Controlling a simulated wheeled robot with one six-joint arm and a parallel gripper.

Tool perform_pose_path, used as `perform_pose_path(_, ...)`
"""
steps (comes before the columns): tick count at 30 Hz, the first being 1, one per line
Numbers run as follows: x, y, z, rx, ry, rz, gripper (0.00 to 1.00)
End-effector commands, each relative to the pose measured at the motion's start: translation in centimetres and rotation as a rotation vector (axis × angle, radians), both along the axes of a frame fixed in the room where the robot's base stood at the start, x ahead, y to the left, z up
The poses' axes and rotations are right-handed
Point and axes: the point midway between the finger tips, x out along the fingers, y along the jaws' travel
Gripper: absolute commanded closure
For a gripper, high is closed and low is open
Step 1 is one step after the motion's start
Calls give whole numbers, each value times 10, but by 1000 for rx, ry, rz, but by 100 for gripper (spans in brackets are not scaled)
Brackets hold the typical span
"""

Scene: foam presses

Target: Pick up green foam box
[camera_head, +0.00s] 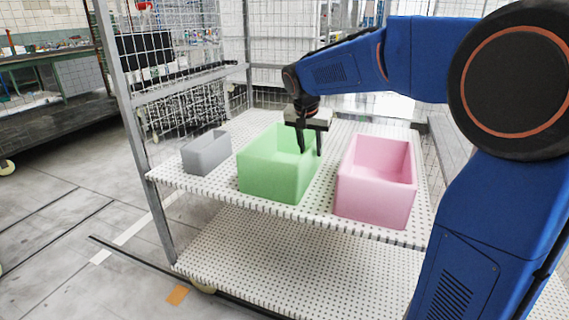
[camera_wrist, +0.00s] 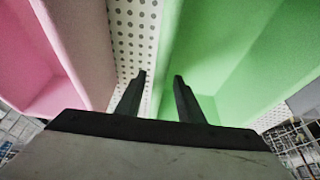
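The green foam box (camera_head: 270,172) is an open-topped box in the middle of the upper shelf. My gripper (camera_head: 310,148) points down at its right side. In the wrist view my gripper (camera_wrist: 160,80) is open, with its two black fingers apart. The green box (camera_wrist: 225,60) fills the right half of that view. Its side wall runs between the fingers, with one finger on the inner side and the other over the gap beside the box. Perforated shelf shows between the left finger and the wall. Whether the right finger touches the wall, I cannot tell.
A pink foam box (camera_head: 375,190) stands right of the green one, with a narrow gap between. A small grey box (camera_head: 206,152) stands to the left. The white perforated shelf (camera_head: 225,192) has a wire-mesh cage at its back and a metal post (camera_head: 130,120) at left.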

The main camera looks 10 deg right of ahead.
Motion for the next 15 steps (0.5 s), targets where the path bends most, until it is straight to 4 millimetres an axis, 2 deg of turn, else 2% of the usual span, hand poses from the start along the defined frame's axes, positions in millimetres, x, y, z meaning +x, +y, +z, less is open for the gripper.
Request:
perform_pose_path(9, 10, -11, -38, 0, 3, -1, 66)
perform_pose_path(15, 12, -13, -44, 0, 1, 0, 66)
